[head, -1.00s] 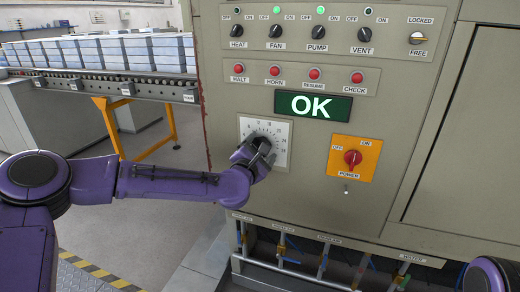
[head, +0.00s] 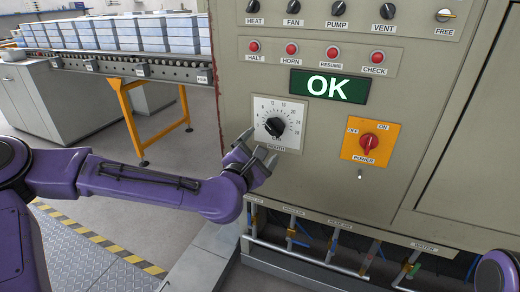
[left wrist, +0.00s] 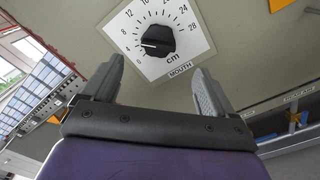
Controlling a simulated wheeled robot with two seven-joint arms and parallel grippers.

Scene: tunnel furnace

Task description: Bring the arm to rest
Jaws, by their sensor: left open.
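My left arm reaches in from the left in the head view. Its gripper (head: 257,151) is open and empty, just below and left of the black MOUTH knob (head: 274,127) on its white dial plate (head: 292,141). In the left wrist view the two fingers of the left gripper (left wrist: 157,85) stand apart. The knob (left wrist: 155,41) shows beyond them, clear of both fingers, its pointer near the low end of the cm scale. My right gripper is not in view; only a purple part of mine shows at the lower right.
The panel has a green OK display (head: 328,86), a red POWER switch (head: 368,142), red buttons (head: 292,48) and black switches above. Pipes (head: 320,257) run along its foot. A conveyor with blue-white blocks (head: 120,38) stands at the left. Open floor lies in front of it.

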